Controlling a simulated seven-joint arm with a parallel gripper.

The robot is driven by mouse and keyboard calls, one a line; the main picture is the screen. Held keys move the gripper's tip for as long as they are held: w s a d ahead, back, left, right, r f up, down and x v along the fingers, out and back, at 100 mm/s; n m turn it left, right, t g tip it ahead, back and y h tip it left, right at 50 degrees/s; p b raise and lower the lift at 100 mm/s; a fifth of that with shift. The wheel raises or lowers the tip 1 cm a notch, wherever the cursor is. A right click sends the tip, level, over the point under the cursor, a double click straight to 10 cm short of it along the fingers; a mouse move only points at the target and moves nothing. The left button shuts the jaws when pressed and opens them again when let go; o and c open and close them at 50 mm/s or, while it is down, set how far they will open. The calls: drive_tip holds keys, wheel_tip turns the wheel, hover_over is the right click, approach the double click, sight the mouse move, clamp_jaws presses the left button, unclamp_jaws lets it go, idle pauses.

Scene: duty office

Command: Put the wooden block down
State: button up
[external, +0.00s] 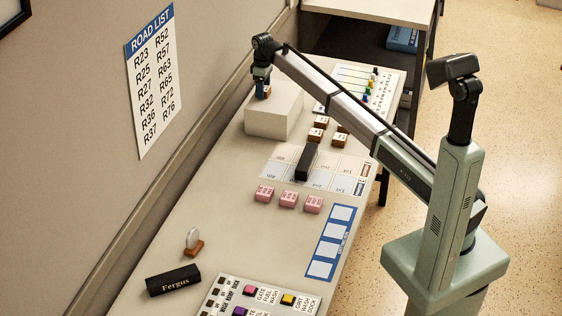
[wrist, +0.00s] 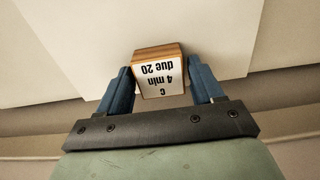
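The wooden block (wrist: 160,72) has a white label reading "C 4 min due 20" and sits between the two blue fingers of my gripper (wrist: 162,88) in the wrist view. The fingers lie against its sides, so my gripper is shut on it. In the external view my gripper (external: 263,88) points down over the top of a pale box (external: 272,122), with the block (external: 267,92) low between the fingers. The block is at or just above the box top; I cannot tell whether it touches.
Several wooden blocks (external: 314,135) stand right of the box. A black bar (external: 307,162) lies across a printed grid (external: 283,171). Pink blocks (external: 289,200) stand nearer. The wall (external: 215,80) runs close behind the box. The desk (external: 240,235) is clear left of the blue-framed strip (external: 331,243).

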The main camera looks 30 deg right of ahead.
drive_tip(key=shift+o, duration=0.9)
wheel_tip(320, 180, up, 12)
drive_tip(key=shift+r, duration=0.15)
drive_tip(key=shift+o, duration=0.5)
